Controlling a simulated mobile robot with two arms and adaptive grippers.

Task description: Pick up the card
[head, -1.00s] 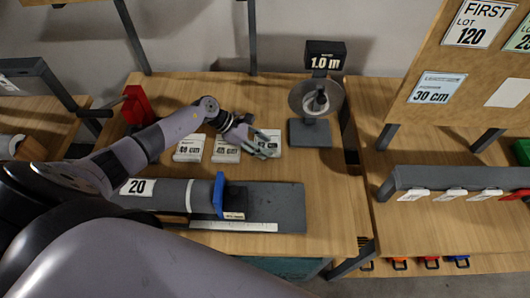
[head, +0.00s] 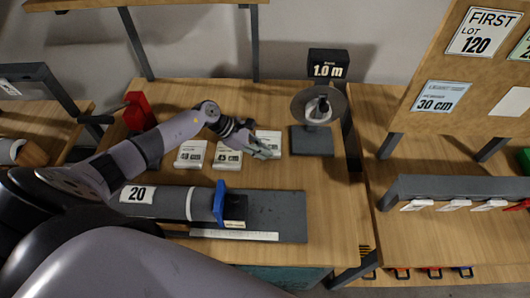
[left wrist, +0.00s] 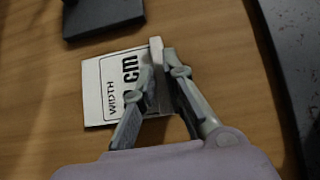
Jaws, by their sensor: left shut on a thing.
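Three white cards stand in a row on the wooden bench in the head view: the left card (head: 190,154), the middle card (head: 227,158) and the right card (head: 270,139). My left gripper (head: 266,152) is at the right card and partly covers it. In the left wrist view, a white card (left wrist: 112,85) printed "WIDTH" and "cm" lies between and beneath the fingers. My left gripper (left wrist: 164,88) is shut on this card's raised light edge. I cannot tell whether the card is clear of the bench. My right gripper is not in view.
A stand with a round dish (head: 318,104) and dark base (head: 312,140) is just right of the cards. A grey roll (head: 170,200) with a blue end ring lies on a dark mat (head: 280,215) in front. A red block (head: 138,108) is at the left.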

